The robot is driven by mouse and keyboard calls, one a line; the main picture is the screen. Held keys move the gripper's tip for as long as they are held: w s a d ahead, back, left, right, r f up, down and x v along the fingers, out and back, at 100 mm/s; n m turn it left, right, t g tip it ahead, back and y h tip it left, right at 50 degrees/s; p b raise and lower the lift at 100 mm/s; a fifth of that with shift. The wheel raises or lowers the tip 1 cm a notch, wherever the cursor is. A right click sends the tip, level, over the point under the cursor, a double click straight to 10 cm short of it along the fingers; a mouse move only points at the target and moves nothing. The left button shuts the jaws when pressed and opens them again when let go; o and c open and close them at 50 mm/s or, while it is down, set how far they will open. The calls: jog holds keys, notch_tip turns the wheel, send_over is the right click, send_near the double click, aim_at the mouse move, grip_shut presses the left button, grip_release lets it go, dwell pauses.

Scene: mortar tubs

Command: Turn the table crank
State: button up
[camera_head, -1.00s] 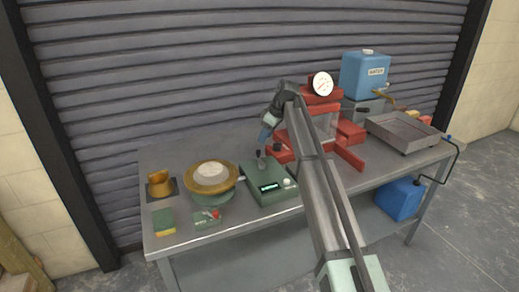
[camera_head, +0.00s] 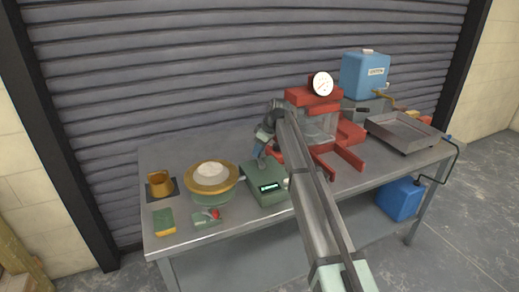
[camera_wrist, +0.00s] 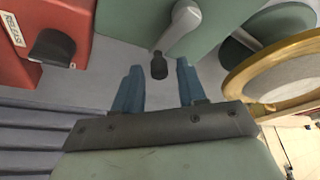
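The green drive box (camera_head: 268,187) with a lit display stands mid-table and also fills the top of the wrist view (camera_wrist: 130,15). Its grey crank arm (camera_wrist: 183,25) ends in a black knob (camera_wrist: 159,66). My gripper (camera_wrist: 158,70) is open; its two blue fingers have the knob between their tips in the wrist view, with a gap on each side. I cannot tell how deep the knob sits between them. In the head view my gripper (camera_head: 258,151) is low at the box's back left and hides the crank. Left of the box stands the round brass-rimmed table (camera_head: 231,181) with a pale disc (camera_head: 211,173).
A red press (camera_head: 315,97) with a gauge stands close right of my gripper; its black lever (camera_wrist: 52,47) shows in the wrist view. A brass cup (camera_head: 161,184), a sponge (camera_head: 164,222) and a small tool lie left. A grey tray (camera_head: 400,132) is right.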

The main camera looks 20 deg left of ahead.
grip_shut()
jog(key=shift+d+m, duration=0.15)
jog(key=shift+m, duration=0.15)
